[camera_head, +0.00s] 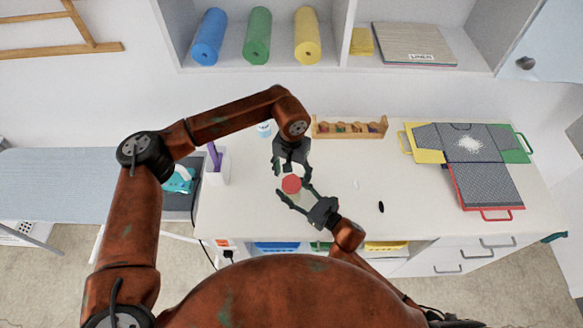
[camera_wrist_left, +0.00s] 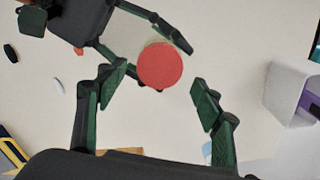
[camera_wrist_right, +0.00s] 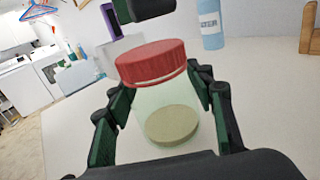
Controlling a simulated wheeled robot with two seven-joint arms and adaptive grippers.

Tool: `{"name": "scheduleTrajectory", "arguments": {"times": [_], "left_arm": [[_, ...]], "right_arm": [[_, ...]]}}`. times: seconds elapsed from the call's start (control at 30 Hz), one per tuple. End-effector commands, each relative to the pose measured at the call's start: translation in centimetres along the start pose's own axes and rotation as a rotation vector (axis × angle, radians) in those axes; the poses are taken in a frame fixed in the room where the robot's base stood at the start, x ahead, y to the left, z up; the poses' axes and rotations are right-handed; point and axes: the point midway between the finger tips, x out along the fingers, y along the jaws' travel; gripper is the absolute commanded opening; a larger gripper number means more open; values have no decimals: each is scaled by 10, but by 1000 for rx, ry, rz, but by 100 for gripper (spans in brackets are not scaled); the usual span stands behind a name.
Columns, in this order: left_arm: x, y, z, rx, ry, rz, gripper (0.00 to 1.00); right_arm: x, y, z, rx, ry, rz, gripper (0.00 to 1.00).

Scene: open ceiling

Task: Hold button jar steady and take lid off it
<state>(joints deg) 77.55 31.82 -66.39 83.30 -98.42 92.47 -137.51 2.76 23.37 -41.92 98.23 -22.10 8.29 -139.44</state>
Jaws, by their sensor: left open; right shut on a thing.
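The button jar (camera_wrist_right: 165,110) is a clear, pale greenish jar standing upright on the white table, with a beige disc-like layer at its bottom. Its red lid (camera_wrist_right: 152,62) is on top; the lid also shows in the head view (camera_head: 291,183) and in the left wrist view (camera_wrist_left: 160,65). My right gripper (camera_wrist_right: 165,95) is shut on the jar's body, one finger on each side below the lid. My left gripper (camera_wrist_left: 152,82) is open and empty above the jar, its fingers spread on either side of the lid and apart from it.
A white holder with purple items (camera_head: 217,165) stands at the table's left. A wooden rack (camera_head: 349,127) and a water bottle (camera_wrist_right: 209,25) stand at the back.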

Motion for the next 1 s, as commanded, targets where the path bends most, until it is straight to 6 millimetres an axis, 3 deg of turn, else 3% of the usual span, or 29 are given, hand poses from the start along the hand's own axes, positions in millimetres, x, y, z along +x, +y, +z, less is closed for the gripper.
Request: {"name": "scheduleTrajectory", "arguments": {"times": [0.23, 0.63, 1.0], "left_arm": [[32, 0, 0, -2, -1, 0, 61], [39, 0, 0, -1, 1, 0, 61], [39, 0, 0, -2, 1, 0, 36]], "right_arm": [[0, 0, 0, 0, 1, 0, 0], [0, 0, 0, 0, 1, 0, 0], [0, 0, 0, 0, 1, 0, 0]]}}
